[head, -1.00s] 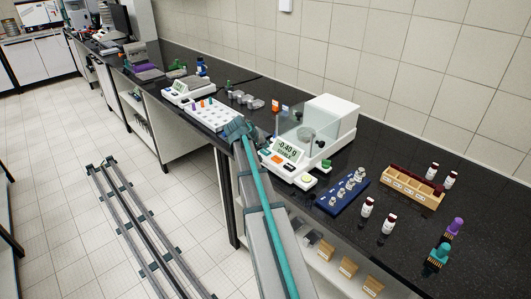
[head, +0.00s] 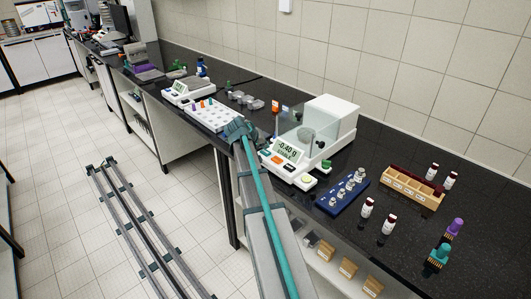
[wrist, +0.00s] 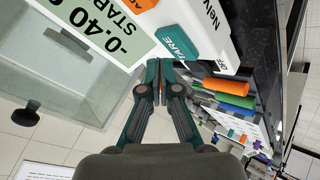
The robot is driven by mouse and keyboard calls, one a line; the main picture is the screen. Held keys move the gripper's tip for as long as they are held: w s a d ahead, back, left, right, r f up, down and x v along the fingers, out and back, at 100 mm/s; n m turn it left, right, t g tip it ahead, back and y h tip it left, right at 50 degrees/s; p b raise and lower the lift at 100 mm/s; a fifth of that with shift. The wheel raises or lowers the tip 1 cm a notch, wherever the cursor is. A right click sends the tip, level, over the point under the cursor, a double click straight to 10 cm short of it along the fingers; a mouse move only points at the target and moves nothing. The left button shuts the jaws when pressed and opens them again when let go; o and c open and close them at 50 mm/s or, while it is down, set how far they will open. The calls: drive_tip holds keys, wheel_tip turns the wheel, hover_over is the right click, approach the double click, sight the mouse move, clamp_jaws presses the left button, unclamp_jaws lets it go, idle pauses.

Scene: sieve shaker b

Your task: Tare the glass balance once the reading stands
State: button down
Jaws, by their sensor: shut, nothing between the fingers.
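The glass balance (head: 340,122) stands on the black bench, with a white body and a clear draft shield (head: 300,135). Its display (head: 288,150) reads -0.40 g. In the wrist view the display (wrist: 100,25) shows -0.40 with a word beginning "STAB" below. The teal TARE key (wrist: 176,42) is beside an orange key (wrist: 139,5). My gripper (wrist: 161,82) is shut and empty, its fingertips close to the TARE key; I cannot tell whether they touch it. In the head view the gripper is at the balance's front left, largely hidden by my arm.
A second balance (head: 188,90) and a white rack (head: 212,115) stand to the left. A blue weight tray (head: 342,192), vials (head: 367,208) and a wooden rack (head: 411,188) are to the right. Small dishes (head: 245,99) lie behind the white rack.

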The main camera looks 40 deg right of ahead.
sight(264, 152)
drive_tip(key=shift+f, duration=0.2)
drive_tip(key=shift+f+b, duration=0.25)
drive_tip(key=shift+b, duration=0.15)
drive_tip(key=shift+f+b, duration=0.35)
drive_tip(key=shift+f, duration=0.1)
idle(0.6)
drive_tip(key=shift+r, duration=0.2)
drive_tip(key=shift+r+p, duration=0.4)
drive_tip(key=shift+r, duration=0.3)
drive_tip(key=shift+r, duration=0.15)
drive_tip(key=shift+r+p, duration=1.15)
drive_tip(key=shift+r, duration=1.25)
